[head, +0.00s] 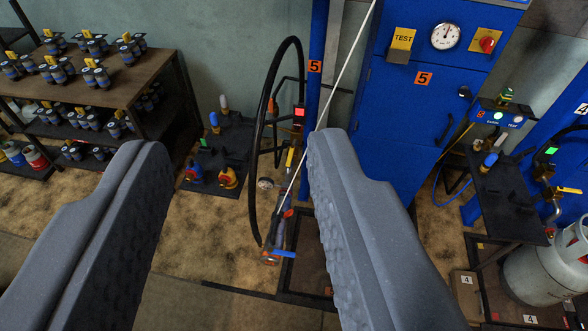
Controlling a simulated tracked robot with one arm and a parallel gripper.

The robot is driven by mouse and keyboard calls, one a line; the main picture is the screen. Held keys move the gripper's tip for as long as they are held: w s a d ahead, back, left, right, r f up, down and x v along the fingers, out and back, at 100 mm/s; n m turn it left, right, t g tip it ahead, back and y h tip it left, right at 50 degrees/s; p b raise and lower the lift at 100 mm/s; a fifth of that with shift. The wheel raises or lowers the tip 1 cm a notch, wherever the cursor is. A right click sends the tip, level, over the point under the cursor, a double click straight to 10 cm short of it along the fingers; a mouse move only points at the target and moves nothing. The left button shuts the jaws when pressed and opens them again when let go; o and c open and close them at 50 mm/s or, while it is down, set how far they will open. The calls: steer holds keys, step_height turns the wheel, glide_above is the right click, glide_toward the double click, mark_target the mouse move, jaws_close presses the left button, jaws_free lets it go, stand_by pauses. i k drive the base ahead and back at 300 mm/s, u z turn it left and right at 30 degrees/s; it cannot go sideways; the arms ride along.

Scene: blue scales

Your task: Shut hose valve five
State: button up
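Station five is marked by an orange "5" plate (315,66) on a blue post (319,40). A black hose (256,130) hangs in a long loop left of the post. A yellow lever (290,158) stands roughly upright on the pipework beside the post. At the hose's low end is a fitting with a blue handle (285,253) lying roughly crosswise. I cannot tell which of these handles is the hose valve. My gripper (232,145) is open and empty, its fingers wide apart, with the hose and fittings seen between them. The right finger hides part of the scale behind.
A blue cabinet (400,130) with a gauge (445,36) and red knob stands right of the post. A shelf (130,80) of small valves is at left. A grey cylinder (550,260) and another station's yellow lever (568,190) are at right. A thin white rod (345,62) slants across the view.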

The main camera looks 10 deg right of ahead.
mark_target(292, 147)
steer(key=z, duration=0.45)
steer(key=i, duration=1.2)
steer(key=z, duration=0.1)
steer(key=k, duration=1.05)
steer(key=u, duration=0.4)
steer(key=i, duration=0.55)
steer(key=u, duration=0.05)
